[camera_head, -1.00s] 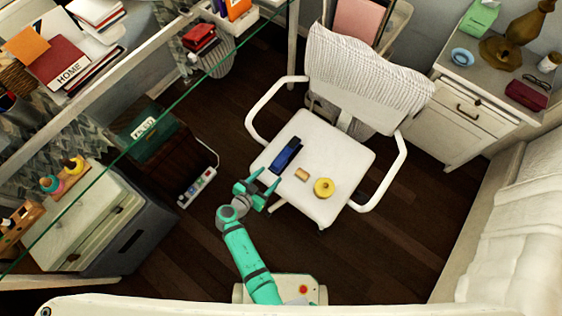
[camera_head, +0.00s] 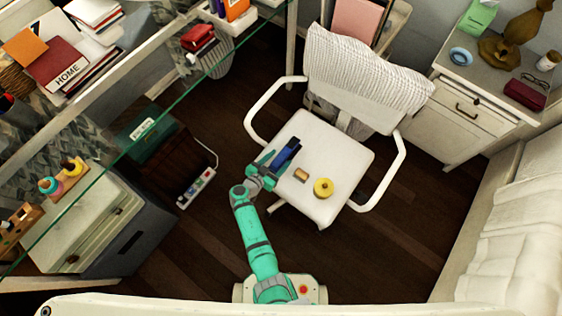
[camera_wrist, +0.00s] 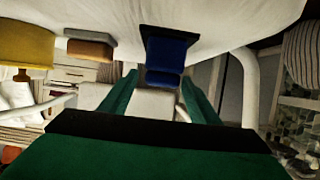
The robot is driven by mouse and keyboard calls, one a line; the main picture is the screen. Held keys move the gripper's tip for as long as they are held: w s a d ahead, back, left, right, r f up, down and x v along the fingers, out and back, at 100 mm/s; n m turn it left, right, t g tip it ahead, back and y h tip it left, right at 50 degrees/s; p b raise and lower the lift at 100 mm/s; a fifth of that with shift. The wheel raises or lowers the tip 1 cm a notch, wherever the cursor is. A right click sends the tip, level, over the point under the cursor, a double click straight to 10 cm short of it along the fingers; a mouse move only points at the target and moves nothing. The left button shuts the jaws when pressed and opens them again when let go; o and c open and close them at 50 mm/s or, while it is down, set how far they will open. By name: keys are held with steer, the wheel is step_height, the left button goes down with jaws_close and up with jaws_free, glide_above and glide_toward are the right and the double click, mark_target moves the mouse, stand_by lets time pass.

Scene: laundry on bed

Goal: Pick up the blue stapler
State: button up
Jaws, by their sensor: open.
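The blue stapler (camera_head: 286,153) lies on the white chair seat (camera_head: 325,140), near the seat's left edge. In the wrist view the stapler (camera_wrist: 167,55) is straight ahead, between the tips of the fingers. My teal gripper (camera_head: 268,165) is open at the left edge of the seat, with its fingers reaching toward the stapler's near end. In the wrist view one finger of my gripper (camera_wrist: 160,95) is on each side of the stapler's line. I cannot tell whether either finger touches it.
A small brown block (camera_head: 301,175) and a yellow round object (camera_head: 323,188) lie on the seat right of the stapler. The chair's white armrests (camera_head: 264,108) curve out on both sides. A glass edge (camera_head: 150,128) crosses the left. Dark floor is open below the chair.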

steer(key=shift+w+d+f, duration=0.3)
steer(key=shift+w, duration=0.15)
steer(key=shift+c, duration=0.7)
steer(key=shift+d, duration=0.1)
jaws_close()
steer(key=shift+w+r, duration=0.15)
steer(key=shift+r, duration=0.1)
